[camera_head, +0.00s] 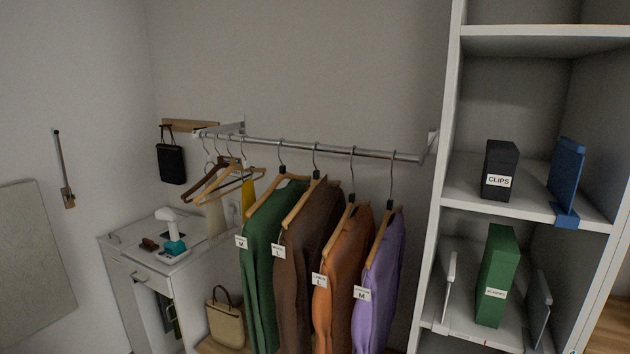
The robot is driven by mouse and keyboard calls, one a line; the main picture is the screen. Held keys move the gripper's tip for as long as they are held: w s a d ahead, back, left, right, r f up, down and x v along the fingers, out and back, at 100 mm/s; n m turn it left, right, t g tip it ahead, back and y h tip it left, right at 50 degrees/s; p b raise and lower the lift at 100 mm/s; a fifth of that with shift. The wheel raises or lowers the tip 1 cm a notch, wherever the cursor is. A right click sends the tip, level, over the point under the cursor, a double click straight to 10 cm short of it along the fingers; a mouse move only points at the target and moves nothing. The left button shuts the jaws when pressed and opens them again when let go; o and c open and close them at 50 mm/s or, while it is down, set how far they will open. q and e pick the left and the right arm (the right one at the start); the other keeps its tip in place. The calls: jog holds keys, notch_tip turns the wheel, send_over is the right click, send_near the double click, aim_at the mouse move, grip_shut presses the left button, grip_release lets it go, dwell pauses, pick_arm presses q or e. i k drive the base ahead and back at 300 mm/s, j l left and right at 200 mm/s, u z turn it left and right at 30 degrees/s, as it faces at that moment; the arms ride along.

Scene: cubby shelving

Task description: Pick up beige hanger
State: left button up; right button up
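Several empty hangers hang bunched at the left end of the metal rail (330,149). One is dark brown (203,180). Beside it is a light wooden, beige-looking hanger (250,169), partly overlapped by its neighbours. Which of the bunched hangers is the beige one is hard to tell, as they overlap. Further right, several garments hang on wooden hangers: green (262,220), brown (312,230), orange (345,260) and purple (383,265). Neither of my grippers is in view.
A white cabinet (190,262) with a white and teal device (173,245) stands below the empty hangers. A beige handbag (226,320) sits beside it. A black bag (171,163) hangs on the wall. White shelving (452,120) with boxes stands at right.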

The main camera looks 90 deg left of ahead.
aim_at(234, 167)
jog(key=u, duration=3.7)
